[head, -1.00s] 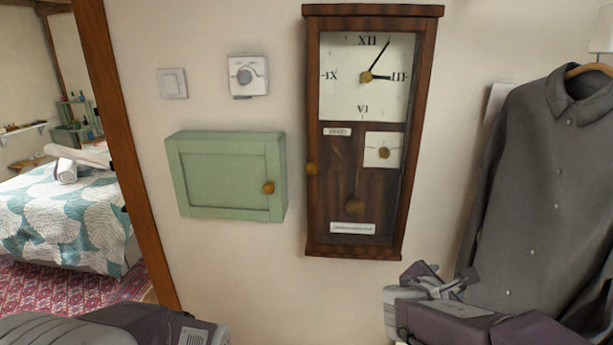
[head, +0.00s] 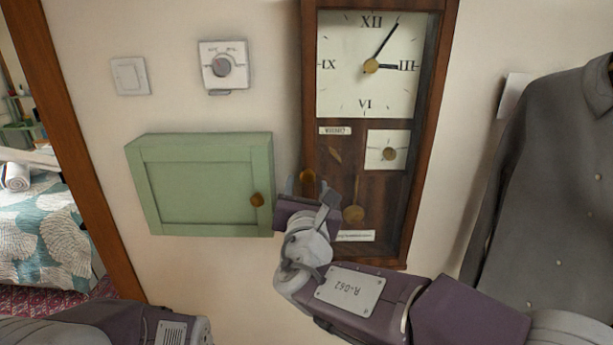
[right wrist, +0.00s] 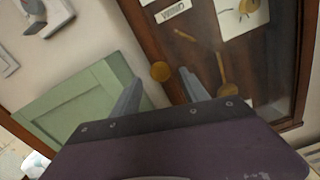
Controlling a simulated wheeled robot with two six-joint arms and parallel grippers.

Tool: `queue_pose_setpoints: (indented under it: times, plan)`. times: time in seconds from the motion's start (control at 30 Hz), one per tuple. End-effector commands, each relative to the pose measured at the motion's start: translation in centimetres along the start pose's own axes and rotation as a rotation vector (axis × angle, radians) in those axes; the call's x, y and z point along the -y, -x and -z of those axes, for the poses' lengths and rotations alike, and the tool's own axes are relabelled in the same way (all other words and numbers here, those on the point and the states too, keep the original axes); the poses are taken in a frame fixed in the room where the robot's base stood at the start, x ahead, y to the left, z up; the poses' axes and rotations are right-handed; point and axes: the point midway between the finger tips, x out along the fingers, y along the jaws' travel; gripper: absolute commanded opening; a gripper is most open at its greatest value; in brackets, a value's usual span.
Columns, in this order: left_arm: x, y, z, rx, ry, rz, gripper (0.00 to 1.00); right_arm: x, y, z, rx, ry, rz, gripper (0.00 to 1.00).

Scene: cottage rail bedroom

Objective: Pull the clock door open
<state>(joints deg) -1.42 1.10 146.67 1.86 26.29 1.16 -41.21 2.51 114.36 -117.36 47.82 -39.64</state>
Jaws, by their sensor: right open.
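The wall clock (head: 427,150) is a tall dark wooden case with a white dial and a glazed front. Its door looks closed. A round brass knob (head: 307,176) sits on the left edge of the case; it also shows in the right wrist view (right wrist: 160,71). My right gripper (head: 318,185) is at the knob's height, in front of the clock's left edge. In the right wrist view its two fingers (right wrist: 160,88) are apart, with the knob just beyond and between their tips. I see no contact. My left arm shows at the lower left, but its gripper is not visible.
A grey shirt (head: 545,190) hangs at the right.

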Motion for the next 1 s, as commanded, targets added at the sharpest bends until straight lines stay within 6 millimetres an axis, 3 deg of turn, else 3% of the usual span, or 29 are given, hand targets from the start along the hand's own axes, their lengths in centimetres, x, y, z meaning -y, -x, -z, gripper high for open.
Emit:
queue_pose_setpoints:
  times: [0.2, 0.5, 0.53, 0.7, 1.0]
  plan:
    - [0.0, 1.0, 0.1, 0.000, 0.000, 0.000, 0.36, 0.0, -3.3, -0.1, 0.000, 0.000, 0.003, 0.52]
    - [0.0, 1.0, 0.1, 0.000, 0.000, 0.000, 0.36, 0.0, -3.8, 0.0, 0.000, -0.001, 0.000, 0.52]
    - [0.0, 1.0, 0.1, 0.000, 0.000, 0.000, 0.36, 0.0, -3.8, 0.0, 0.000, -0.001, 0.000, 0.50]
    - [0.0, 1.0, 0.1, 0.000, 0.000, 0.000, 0.36, 0.0, -3.8, 0.0, 0.000, -0.001, 0.000, 0.02]
    - [0.0, 1.0, 0.1, 0.000, 0.000, 0.000, 0.36, 0.0, -3.8, 0.0, 0.000, -0.001, 0.000, 0.00]
